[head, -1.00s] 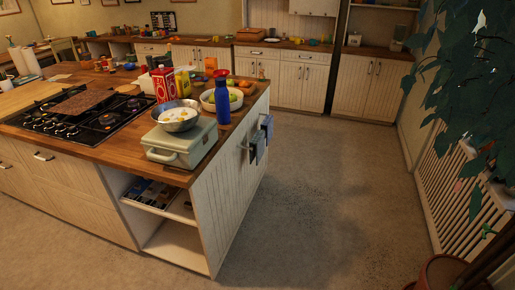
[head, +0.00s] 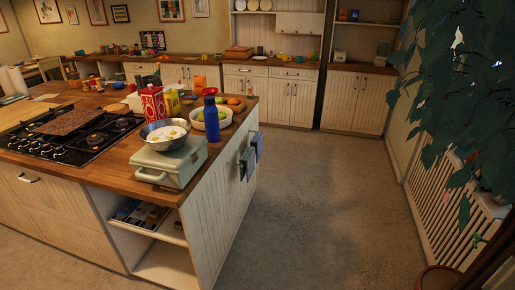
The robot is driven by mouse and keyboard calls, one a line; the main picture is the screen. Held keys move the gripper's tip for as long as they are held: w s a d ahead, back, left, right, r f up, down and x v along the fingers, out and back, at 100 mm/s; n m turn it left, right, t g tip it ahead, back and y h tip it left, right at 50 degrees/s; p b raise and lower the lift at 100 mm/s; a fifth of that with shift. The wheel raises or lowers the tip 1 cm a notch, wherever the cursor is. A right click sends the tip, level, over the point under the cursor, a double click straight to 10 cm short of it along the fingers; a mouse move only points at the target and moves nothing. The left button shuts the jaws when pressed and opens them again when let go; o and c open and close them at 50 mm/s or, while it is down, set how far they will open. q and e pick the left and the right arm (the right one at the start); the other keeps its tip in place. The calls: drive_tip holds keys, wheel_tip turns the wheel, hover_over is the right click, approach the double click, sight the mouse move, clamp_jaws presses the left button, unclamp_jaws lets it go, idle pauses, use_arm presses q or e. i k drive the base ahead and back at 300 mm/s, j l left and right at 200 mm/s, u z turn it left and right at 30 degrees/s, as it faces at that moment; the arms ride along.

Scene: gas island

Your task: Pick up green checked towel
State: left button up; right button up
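Two small towels hang on the right end panel of the wooden-topped island. The nearer one (head: 247,163) looks dull grey-green; a check pattern is too small to make out. The farther one (head: 258,146) looks bluish and hangs just behind it. Both hang below the countertop edge, facing the open floor. Neither of my grippers is in view.
The island (head: 215,200) carries a gas hob (head: 75,140), a pale green case (head: 170,165) with a pan (head: 165,134) on it, and a blue bottle (head: 211,120). Open floor (head: 315,200) lies right of the island. A leafy plant (head: 455,110) and radiator (head: 445,205) bound the right side.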

sight(248, 157)
drive_tip(key=i+l, duration=0.2)
drive_tip(key=i, duration=0.3)
drive_tip(key=i+l, duration=0.15)
drive_tip(key=i, duration=0.4)
drive_tip(key=i+l+u, duration=0.1)
drive_tip(key=i, duration=0.4)
drive_tip(key=i+l, duration=0.35)
drive_tip(key=i, duration=0.2)
drive_tip(key=i+l, duration=0.2)
drive_tip(key=i, duration=0.3)
drive_tip(key=i+l+u, duration=0.1)
drive_tip(key=i+l, duration=0.15)
drive_tip(key=i, duration=0.25)
